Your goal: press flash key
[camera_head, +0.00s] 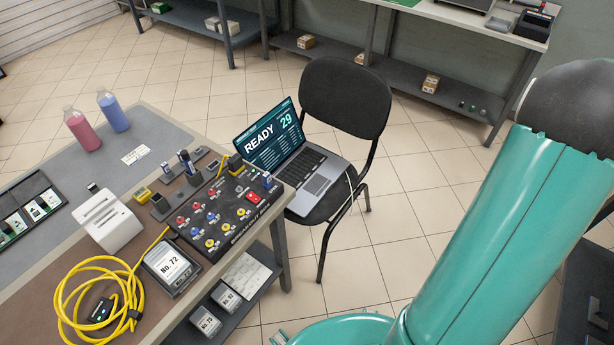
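An open laptop (318,184) sits on the seat of a black chair beside the workbench. Its dark teal screen (269,137) reads "READY" and "29" in large letters above small text. Its keyboard (302,164) faces up and is uncovered; no single key can be read at this size, so I cannot tell which one is the flash key. A black panel box (228,243) on the bench corner near the laptop carries red, blue and yellow knobs or sockets and a red switch (254,198). My gripper is out of view; only teal links of my arm show at right.
The black chair (346,97) stands against the bench (33,262). The bench holds a coiled yellow cable (64,305), a "No. 72" unit (172,266), a white device (104,219) and pink and blue bottles (114,111). Tiled floor (410,215) right of the chair is clear.

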